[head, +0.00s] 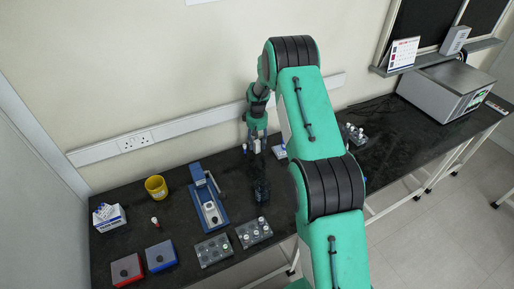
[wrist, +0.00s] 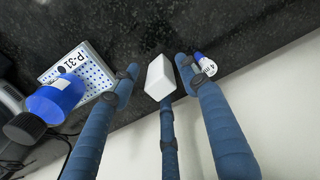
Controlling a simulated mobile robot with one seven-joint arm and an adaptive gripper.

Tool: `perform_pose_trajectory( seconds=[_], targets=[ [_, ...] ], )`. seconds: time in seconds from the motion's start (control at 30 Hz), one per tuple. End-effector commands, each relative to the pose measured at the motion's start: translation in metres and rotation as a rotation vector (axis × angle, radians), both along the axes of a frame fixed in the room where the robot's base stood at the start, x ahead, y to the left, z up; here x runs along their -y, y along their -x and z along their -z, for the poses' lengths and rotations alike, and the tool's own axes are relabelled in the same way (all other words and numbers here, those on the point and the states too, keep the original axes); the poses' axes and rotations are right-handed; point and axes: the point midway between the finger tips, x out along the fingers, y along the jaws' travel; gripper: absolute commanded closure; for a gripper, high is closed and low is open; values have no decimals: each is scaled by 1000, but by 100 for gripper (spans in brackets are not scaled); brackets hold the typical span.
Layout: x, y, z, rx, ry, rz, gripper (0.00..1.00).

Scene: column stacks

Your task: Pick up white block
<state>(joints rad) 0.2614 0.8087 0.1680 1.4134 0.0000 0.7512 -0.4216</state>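A small white block (wrist: 160,78) shows in the wrist view between my gripper's blue fingertips. In the wrist view my gripper (wrist: 158,76) is open, with the left and right fingers spread to either side and gaps to the block. A third finger reaches the block's lower end; I cannot tell whether it touches. In the head view my gripper (head: 256,136) points down over the black bench near the wall, and the block (head: 257,146) shows small between the fingers.
In the wrist view a blue bottle (wrist: 57,99) and a perforated rack labelled P-31 (wrist: 88,70) are left of the fingers; a blue-capped vial (wrist: 205,64) is close by the right fingertip.

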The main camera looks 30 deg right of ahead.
Motion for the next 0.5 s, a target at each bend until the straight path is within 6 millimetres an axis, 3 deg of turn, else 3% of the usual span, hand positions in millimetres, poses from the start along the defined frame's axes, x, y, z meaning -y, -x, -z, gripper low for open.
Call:
perform_pose_trajectory(
  seconds=[0.03, 0.17, 0.5],
  targets=[
    [0, 0, 0, 0, 0, 0, 69],
    [0, 0, 0, 0, 0, 0, 93],
    [0, 0, 0, 0, 0, 0, 94]
  ],
)
